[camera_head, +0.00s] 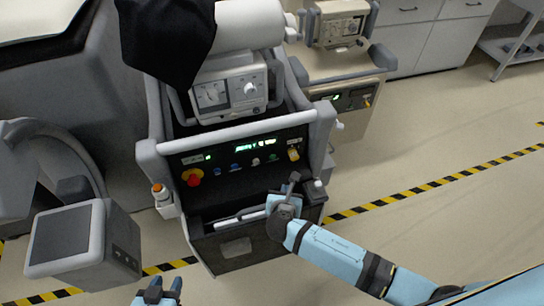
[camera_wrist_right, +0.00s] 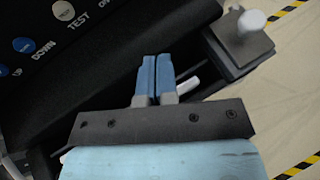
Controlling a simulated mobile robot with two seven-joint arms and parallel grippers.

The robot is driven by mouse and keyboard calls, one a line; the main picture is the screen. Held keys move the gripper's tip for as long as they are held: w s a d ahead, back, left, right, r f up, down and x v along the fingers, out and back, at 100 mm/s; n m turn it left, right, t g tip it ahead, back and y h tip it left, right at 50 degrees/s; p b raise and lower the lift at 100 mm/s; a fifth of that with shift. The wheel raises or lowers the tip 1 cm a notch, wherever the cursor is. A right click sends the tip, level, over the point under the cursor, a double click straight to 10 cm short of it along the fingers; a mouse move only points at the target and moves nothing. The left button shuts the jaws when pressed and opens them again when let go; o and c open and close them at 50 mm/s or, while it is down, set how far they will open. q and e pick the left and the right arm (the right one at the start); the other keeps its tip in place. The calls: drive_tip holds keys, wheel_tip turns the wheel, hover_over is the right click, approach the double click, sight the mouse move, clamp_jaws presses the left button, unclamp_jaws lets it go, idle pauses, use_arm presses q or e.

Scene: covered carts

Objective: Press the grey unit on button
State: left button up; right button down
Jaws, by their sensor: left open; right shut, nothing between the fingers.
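The grey unit (camera_head: 144,150) is a grey-framed cart with a black sloped control panel (camera_head: 221,173) in the head view. Its panel has a lit green display, a red knob, blue buttons, a white button and a green button (camera_head: 272,158) toward the right. The wrist view shows the white TEST button (camera_wrist_right: 63,10) and the blue DOWN button (camera_wrist_right: 24,45); lettering right of TEST is cut off. My right gripper (camera_head: 294,178) is shut and empty, over the panel's lower right; its fingertips (camera_wrist_right: 156,58) touch no button. My left gripper (camera_head: 159,288) is open at the bottom edge.
A yellow switch (camera_head: 293,154) sits at the panel's right end. A small box with a white knob (camera_wrist_right: 251,20) stands right of my right gripper. A grey monitor (camera_head: 72,240) is at lower left. A beige cart (camera_head: 345,62) stands behind. Floor at right is clear.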

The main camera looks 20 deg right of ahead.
sight(273, 157)
drive_tip(key=shift+w, duration=0.1)
drive_tip(key=shift+w+f+b, duration=0.15)
drive_tip(key=shift+w+b, duration=0.4)
drive_tip(key=shift+w, duration=0.1)
drive_tip(key=w+b, duration=0.2)
drive_tip(key=w, duration=0.3)
drive_tip(key=shift+w+a+b, duration=0.1)
drive_tip(key=shift+w+b, duration=0.2)
drive_tip(key=shift+w, duration=0.9)
drive_tip(key=shift+r, duration=0.2)
idle(0.4)
drive_tip(key=shift+w+p, duration=0.35)
